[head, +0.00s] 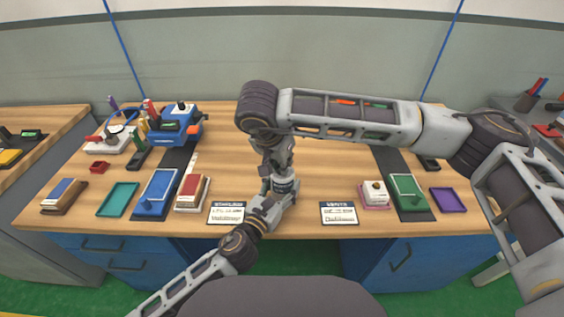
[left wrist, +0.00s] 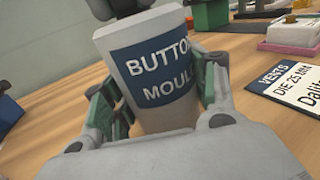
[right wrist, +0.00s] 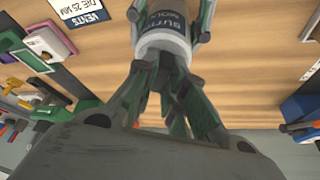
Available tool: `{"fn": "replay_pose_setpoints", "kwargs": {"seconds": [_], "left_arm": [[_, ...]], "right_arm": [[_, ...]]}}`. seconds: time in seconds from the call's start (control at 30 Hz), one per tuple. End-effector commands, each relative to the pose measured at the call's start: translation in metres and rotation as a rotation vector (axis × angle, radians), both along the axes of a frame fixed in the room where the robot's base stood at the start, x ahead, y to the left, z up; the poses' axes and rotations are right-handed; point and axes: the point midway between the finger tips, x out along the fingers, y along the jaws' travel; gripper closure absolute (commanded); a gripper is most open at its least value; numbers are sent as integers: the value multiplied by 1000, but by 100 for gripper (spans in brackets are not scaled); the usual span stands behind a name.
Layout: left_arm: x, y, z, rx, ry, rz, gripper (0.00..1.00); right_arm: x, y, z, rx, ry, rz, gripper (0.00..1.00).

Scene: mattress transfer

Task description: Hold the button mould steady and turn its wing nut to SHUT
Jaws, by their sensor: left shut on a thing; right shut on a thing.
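The button mould (left wrist: 150,65) is a pale grey cylinder with a blue label reading BUTTON MOULD. It stands upright on the wooden table, and shows in the head view (head: 285,185) near the middle front. My left gripper (head: 278,194) is shut around its body from the front left, a finger on each side in the left wrist view. My right gripper (right wrist: 168,62) reaches down from above, its fingers closed at the top of the mould. The wing nut is hidden between those fingers, so its SHUT or open position cannot be read.
Two name cards (head: 227,212) (head: 338,213) lie at the front edge. Left are a red block (head: 192,190), a blue case (head: 156,193) and a teal tray (head: 119,199). Right are a pink-based white block (head: 375,194), a green case (head: 408,193) and a purple tray (head: 448,200).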

Motion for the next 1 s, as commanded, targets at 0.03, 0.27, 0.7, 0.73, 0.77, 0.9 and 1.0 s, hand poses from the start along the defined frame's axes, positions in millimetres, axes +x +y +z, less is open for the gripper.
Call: {"fn": "replay_pose_setpoints", "kwargs": {"seconds": [0.03, 0.27, 0.7, 0.73, 0.77, 0.9, 1.0], "left_arm": [[0, 0, 2, -1, -3, 0, 88], [0, 0, 2, -1, -3, -1, 88], [0, -1, 2, -1, -3, -1, 88], [0, -1, 2, -1, -3, -1, 88], [0, -1, 2, -1, -3, -2, 88], [0, -1, 2, -1, -3, -2, 88], [0, -1, 1, -1, -3, -2, 88]], "right_arm": [[0, 1, 1, -1, 0, -37, 100], [1, 2, 1, 0, -1, -224, 100], [3, 3, 1, 1, -1, -602, 100], [3, 3, 1, 0, 0, -629, 100], [3, 3, 1, 0, -1, -654, 100], [4, 3, 1, 1, -1, -772, 100], [4, 4, 1, 1, -1, -843, 100]]}}
